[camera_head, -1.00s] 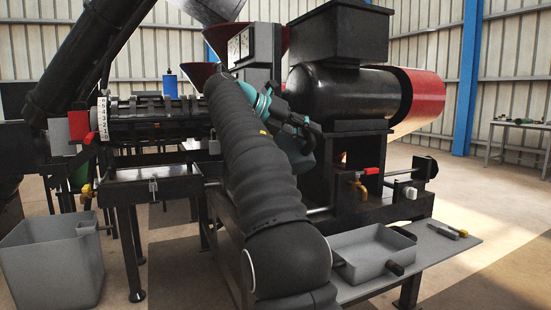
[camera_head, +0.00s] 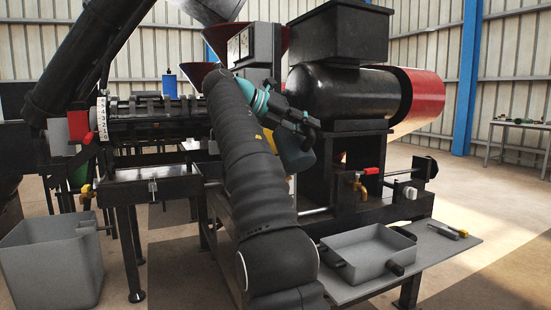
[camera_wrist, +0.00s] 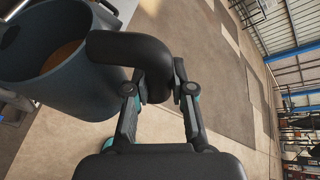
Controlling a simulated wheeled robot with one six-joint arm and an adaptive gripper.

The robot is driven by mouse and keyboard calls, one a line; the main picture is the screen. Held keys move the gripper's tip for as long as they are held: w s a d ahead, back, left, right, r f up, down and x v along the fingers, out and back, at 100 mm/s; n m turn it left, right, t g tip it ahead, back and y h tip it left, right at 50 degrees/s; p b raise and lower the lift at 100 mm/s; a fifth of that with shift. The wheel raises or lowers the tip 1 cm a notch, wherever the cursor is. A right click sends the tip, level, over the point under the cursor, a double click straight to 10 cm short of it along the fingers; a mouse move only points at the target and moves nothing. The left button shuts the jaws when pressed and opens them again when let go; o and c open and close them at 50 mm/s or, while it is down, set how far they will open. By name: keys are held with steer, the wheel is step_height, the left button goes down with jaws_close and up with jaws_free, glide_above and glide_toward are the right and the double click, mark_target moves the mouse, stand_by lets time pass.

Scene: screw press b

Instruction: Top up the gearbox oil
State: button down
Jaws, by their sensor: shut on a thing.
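My gripper (camera_wrist: 157,92) is shut on the black handle (camera_wrist: 125,48) of a dark blue-grey jug (camera_wrist: 85,95). The wrist view shows brown liquid (camera_wrist: 62,56) inside the jug's open top. The jug is clear of the floor. I cannot tell which housing is the gearbox or see its filler opening.
A grey metal tray (camera_head: 372,265) and a yellow-ended tool (camera_head: 445,230) lie on the low bench at the right. A red-handled brass valve (camera_head: 362,188) sits above the tray. A grey bin (camera_head: 50,265) stands at the left.

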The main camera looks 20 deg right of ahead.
steer(key=shift+w+r, duration=0.15)
steer(key=shift+r, duration=0.1)
stand_by(0.6)
stand_by(0.7)
steer(key=shift+s+f, duration=0.35)
steer(key=shift+f, duration=0.2)
